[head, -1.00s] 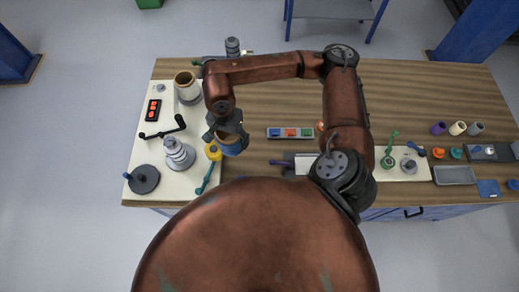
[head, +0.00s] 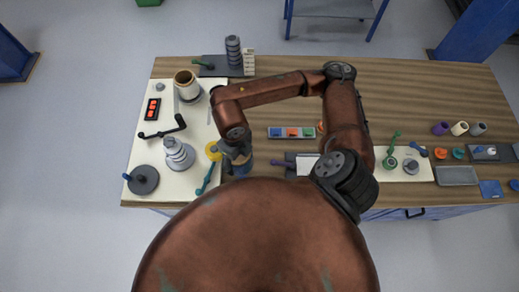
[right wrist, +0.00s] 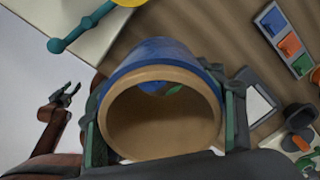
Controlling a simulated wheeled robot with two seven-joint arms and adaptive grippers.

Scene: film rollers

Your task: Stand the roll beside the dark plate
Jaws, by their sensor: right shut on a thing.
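My right gripper (head: 238,158) is shut on the roll (head: 242,170), a hollow tan core with blue film around it. In the right wrist view the roll (right wrist: 165,50) lies between the fingers, its open tan end facing the camera. I cannot tell whether its far end touches the table. In the head view it is just right of the cream board (head: 184,112). A dark plate (head: 209,71) lies at the back left; another dark flat piece (head: 290,157) lies right of the roll. My left gripper (right wrist: 66,96) shows only in the right wrist view, empty, fingers apart.
The cream board carries a stepped grey roller (head: 178,152), a dark disc (head: 144,180), a black crank (head: 163,131) and another tan roll (head: 186,83). A tray of coloured blocks (head: 291,133) lies mid-table. Bare wood lies between board and tray.

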